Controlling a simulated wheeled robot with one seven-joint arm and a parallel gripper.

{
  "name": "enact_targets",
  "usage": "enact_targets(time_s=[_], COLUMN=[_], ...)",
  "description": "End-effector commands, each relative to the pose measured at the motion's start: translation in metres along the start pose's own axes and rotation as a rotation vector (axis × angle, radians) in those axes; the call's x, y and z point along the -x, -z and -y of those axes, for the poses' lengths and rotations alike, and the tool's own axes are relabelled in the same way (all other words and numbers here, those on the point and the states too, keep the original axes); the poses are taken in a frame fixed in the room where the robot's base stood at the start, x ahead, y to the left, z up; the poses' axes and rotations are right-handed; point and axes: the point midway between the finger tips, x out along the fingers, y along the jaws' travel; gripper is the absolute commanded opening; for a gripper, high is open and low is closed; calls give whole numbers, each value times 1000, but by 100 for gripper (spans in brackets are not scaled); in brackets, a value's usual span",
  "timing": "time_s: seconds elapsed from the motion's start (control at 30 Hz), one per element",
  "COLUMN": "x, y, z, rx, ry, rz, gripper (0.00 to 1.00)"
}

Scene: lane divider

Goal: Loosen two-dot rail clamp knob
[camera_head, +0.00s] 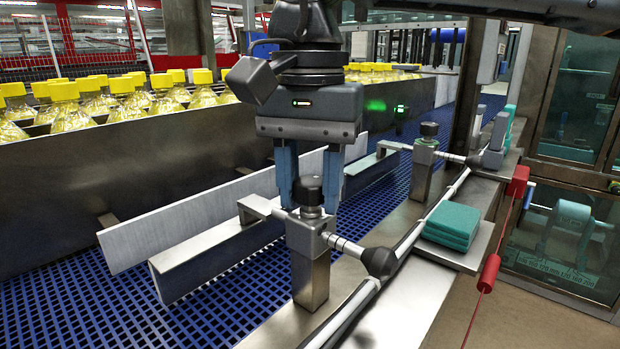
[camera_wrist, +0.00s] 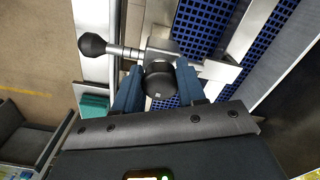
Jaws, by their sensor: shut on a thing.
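A black clamp knob (camera_head: 308,190) sits on top of the near metal clamp post (camera_head: 310,265). My gripper (camera_head: 309,200) points down over it, its blue fingers on either side. In the wrist view the round knob (camera_wrist: 159,80) lies between the fingertips of my gripper (camera_wrist: 158,88), which is shut on it. A small pale mark shows on the knob's top; I cannot make out dots. A banded rod with a black ball end (camera_head: 380,262) passes through the clamp head; the ball end also shows in the wrist view (camera_wrist: 92,45). The clamp's bracket reaches left to a guide rail (camera_head: 215,255).
A second clamp with a black knob (camera_head: 429,129) stands farther back. Teal pads (camera_head: 452,224) lie on a ledge at right, near a red pull cord (camera_head: 490,272). Yellow-capped bottles (camera_head: 130,97) stand behind a metal wall. The blue mesh belt (camera_head: 90,310) is bare at front left.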

Motion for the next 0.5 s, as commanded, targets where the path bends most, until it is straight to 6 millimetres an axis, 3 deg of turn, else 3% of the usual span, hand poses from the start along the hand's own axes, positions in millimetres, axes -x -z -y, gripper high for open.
enact_targets(time_s=[0.5], x=[-4], y=[-3], z=[0], rx=[110], ry=[-4], rz=[8], gripper=[9])
